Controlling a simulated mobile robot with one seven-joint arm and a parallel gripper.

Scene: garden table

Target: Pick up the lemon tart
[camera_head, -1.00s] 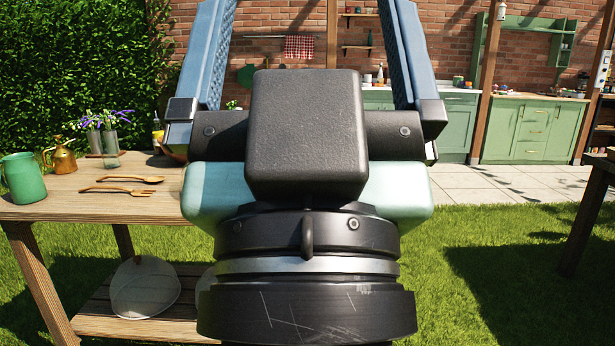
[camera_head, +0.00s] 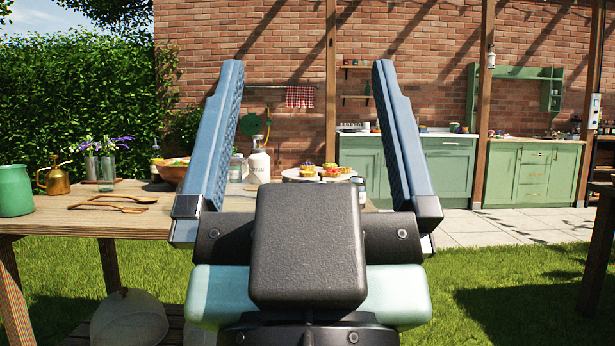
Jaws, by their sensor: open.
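Several small tarts (camera_head: 331,170) with colourful toppings sit on a white plate (camera_head: 291,176) toward the back right of the wooden table. They are too small here to tell which one is the lemon tart. My gripper (camera_head: 302,72) is open and empty, with its two blue padded fingers pointing up and away. In the picture the plate and tarts show between the fingers, beyond them. The gripper's body hides the near right part of the table.
The wooden table (camera_head: 120,223) holds a green jug (camera_head: 15,190), a brass watering can (camera_head: 54,178), wooden utensils (camera_head: 112,206), glass vases with flowers, a bowl (camera_head: 172,171) and a white bottle (camera_head: 259,163). Another dark table (camera_head: 598,250) stands at far right, with open grass between.

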